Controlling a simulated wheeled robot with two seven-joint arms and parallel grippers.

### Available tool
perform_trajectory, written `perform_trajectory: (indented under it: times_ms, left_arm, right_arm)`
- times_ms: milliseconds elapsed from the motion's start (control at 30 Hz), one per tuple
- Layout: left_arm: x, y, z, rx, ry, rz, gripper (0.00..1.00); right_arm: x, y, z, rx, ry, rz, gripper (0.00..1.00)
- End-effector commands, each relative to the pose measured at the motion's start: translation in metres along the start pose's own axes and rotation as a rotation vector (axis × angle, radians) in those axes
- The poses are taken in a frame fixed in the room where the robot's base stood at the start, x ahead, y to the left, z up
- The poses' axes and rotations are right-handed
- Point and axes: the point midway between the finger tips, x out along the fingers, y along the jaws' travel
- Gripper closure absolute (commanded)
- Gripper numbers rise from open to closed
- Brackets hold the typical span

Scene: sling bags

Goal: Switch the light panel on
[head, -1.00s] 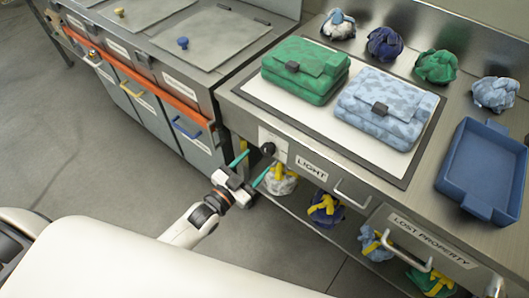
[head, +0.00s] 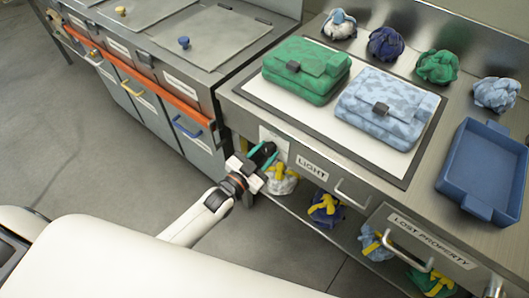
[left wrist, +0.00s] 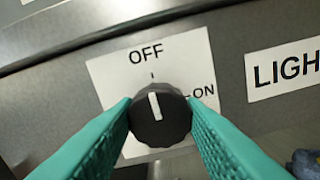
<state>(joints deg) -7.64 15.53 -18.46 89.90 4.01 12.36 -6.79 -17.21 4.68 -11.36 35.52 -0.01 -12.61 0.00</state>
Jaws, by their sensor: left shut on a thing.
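The black dial knob (left wrist: 160,114) sits on a white plate (left wrist: 110,75) marked OFF at the top and ON at the right. Its white pointer line points up toward OFF. My left gripper (left wrist: 158,112) has its two teal fingers shut on the knob, one on each side. In the head view my left gripper (head: 262,158) reaches the front of the counter beside the LIGHT label (head: 312,167), and its fingers partly hide the knob. The light panel (head: 290,112) is a white surface in a dark frame on the counter, under two bags. My right gripper is not in view.
A green bag (head: 305,70) and a blue camouflage bag (head: 387,108) lie on the panel. A blue tray (head: 483,170) stands at the right. Bundled bags fill a shelf below. A drawer handle (head: 352,195) sticks out right of the label.

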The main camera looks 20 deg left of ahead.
Motion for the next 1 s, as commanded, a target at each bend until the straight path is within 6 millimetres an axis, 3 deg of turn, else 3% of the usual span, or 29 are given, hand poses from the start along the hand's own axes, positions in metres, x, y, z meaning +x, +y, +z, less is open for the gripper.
perform_trajectory:
  times_ms: [467,1000]
  left_arm:
    - [-0.0002,0.0000,0.0005,0.147,0.000,0.000,0.86]
    - [-0.0001,-0.0003,-0.0003,0.641,0.000,0.001,0.86]
  right_arm:
    - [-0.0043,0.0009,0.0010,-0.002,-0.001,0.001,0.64]
    - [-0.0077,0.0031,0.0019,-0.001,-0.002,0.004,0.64]
